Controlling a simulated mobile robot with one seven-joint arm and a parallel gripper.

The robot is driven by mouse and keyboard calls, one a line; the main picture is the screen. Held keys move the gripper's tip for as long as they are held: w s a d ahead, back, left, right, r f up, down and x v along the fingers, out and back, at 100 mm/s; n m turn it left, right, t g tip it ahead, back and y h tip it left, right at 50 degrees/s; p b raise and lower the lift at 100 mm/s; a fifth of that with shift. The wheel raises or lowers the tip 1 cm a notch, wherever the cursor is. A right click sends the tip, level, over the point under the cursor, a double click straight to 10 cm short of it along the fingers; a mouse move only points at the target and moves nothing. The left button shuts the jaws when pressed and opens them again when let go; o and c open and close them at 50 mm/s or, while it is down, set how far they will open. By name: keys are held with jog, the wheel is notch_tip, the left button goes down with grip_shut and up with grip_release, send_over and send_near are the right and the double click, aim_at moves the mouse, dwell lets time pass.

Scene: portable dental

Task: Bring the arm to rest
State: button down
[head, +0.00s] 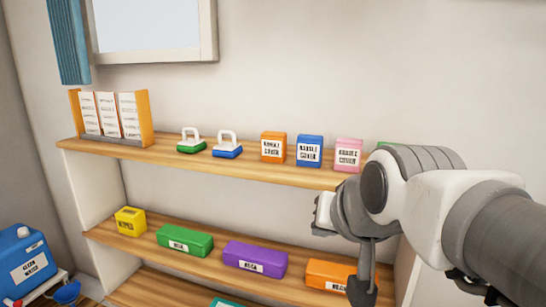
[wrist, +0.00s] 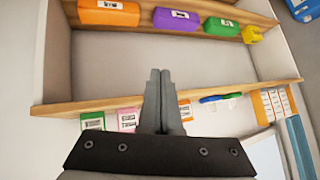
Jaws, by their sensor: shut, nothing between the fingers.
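My gripper (head: 362,290) is at the right of the head view, in front of the shelf unit, with its fingers pointing down. In the wrist view my gripper (wrist: 160,75) has its two fingers together, with nothing between them. My arm comes in from the right edge and hides the right end of the shelves. An orange box (head: 328,274) on the middle shelf is partly behind the gripper.
The top shelf (head: 230,163) bears a card rack (head: 110,116), green and blue handled items, and orange, blue (head: 309,151) and pink boxes. The middle shelf bears yellow, green (head: 185,240) and purple (head: 255,257) boxes. A blue water container (head: 24,262) stands lower left.

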jog(key=s+d+f+n+g+h+p, duration=0.1)
jog(key=s+d+f+g, duration=0.1)
jog(key=s+d+f, duration=0.3)
jog(key=s+d+f+n+g+h+p, duration=0.1)
jog(key=s+d+f+g, duration=0.15)
jog(key=s, duration=0.35)
notch_tip(320, 180, up, 26)
jog(key=a+p, duration=0.1)
jog(key=p, duration=2.5)
jog(key=shift+a+t, duration=0.15)
jog(key=shift+t, duration=0.3)
